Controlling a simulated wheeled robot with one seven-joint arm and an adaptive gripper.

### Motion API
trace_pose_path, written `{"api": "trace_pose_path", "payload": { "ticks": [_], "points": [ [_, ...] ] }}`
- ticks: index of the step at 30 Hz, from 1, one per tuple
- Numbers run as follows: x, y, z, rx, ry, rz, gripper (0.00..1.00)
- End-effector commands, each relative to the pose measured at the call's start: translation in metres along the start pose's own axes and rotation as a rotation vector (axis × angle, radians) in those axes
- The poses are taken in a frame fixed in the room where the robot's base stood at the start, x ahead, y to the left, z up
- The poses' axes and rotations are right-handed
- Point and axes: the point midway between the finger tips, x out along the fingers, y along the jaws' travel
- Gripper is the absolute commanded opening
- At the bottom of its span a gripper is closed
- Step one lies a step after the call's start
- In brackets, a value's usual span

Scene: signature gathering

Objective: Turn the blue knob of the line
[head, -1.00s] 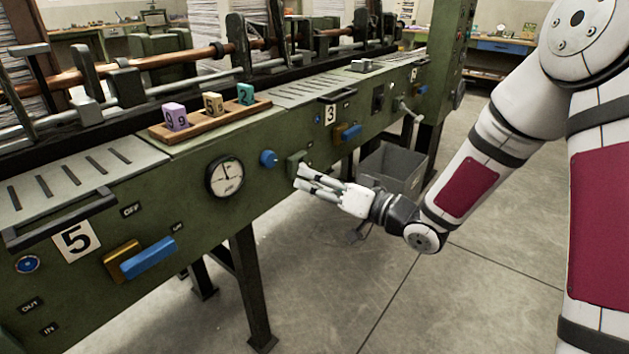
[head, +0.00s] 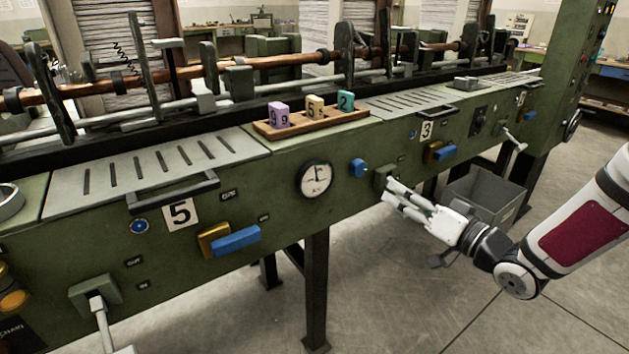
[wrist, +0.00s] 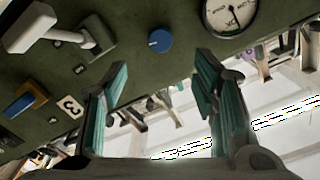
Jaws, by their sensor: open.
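The blue knob (head: 358,168) sits on the green front panel of the line, just right of the round gauge (head: 314,179). In the wrist view the blue knob (wrist: 160,41) is ahead, between and beyond the finger tips, left of the gauge (wrist: 228,14). My gripper (head: 392,194) is open and empty, right of and a little below the knob, apart from it. In the wrist view my gripper (wrist: 160,75) shows its two teal-padded fingers spread wide. A small box with a lever (head: 384,178) is close to the gripper's tips in the head view.
A grey bin (head: 486,197) stands on the floor behind my gripper. Blue handles (head: 235,239) and a white lever (head: 99,315) stick out from the panel. A wooden tray (head: 262,127) with numbered blocks lies on top. Floor in front of the line is open.

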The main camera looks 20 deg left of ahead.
Motion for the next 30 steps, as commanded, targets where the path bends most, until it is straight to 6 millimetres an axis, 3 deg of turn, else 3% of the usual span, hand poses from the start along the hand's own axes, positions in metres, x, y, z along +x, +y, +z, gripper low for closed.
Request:
{"api": "trace_pose_path", "payload": {
  "ticks": [8, 21, 26, 30],
  "points": [
    [-0.003, 0.007, 0.006, -0.122, -0.010, -0.008, 0.54],
    [-0.017, 0.012, -0.003, -0.785, -0.010, -0.073, 0.54],
    [-0.013, 0.010, -0.005, -0.848, -0.007, -0.081, 0.54],
    [0.003, 0.009, -0.003, -0.848, -0.007, -0.083, 0.54]
  ]
}}
